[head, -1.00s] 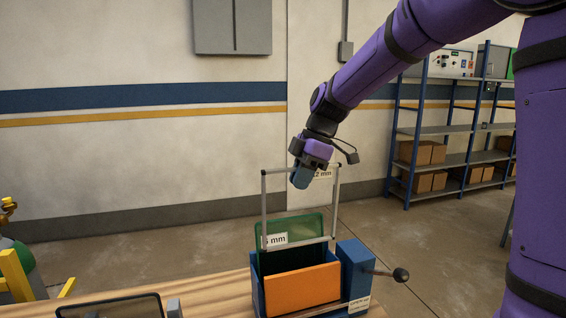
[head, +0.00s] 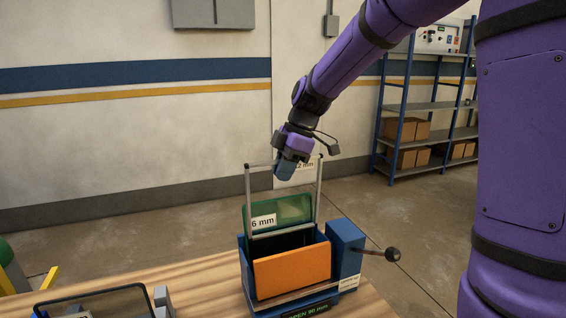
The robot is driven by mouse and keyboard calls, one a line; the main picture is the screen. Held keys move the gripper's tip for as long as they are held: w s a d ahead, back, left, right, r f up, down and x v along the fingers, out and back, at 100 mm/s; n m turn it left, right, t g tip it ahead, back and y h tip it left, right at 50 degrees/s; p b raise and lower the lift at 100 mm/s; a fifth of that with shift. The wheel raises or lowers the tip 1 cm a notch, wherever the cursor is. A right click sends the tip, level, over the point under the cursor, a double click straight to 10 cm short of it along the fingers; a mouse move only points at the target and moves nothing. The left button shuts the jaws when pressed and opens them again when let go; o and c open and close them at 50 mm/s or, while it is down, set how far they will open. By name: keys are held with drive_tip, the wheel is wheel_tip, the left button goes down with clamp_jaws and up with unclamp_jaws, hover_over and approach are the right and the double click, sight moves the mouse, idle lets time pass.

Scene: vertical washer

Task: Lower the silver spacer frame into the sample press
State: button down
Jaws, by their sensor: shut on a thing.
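The silver spacer frame (head: 249,200) is a thin upright rectangle with a label reading "2 mm" near its top, partly hidden. My gripper (head: 285,170) is shut on its top bar. The frame hangs upright over the sample press (head: 346,250), a blue box with an orange front plate (head: 292,271) and a lever with a dark knob (head: 393,254). The frame's bottom bar is at about the height of the press's opening; I cannot tell whether it is inside. A green pane (head: 290,208) labelled "6 mm" stands in the press, behind the frame.
The press stands on a wooden table (head: 200,290). A dark-rimmed pane (head: 95,298) in a grey holder lies at the table's front left. A blue shelf rack (head: 420,107) with cardboard boxes stands far back right.

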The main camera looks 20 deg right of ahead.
drive_tip(key=shift+f, duration=6.55)
drive_tip(key=c, duration=1.1)
unclamp_jaws()
wheel_tip(320, 180, up, 8)
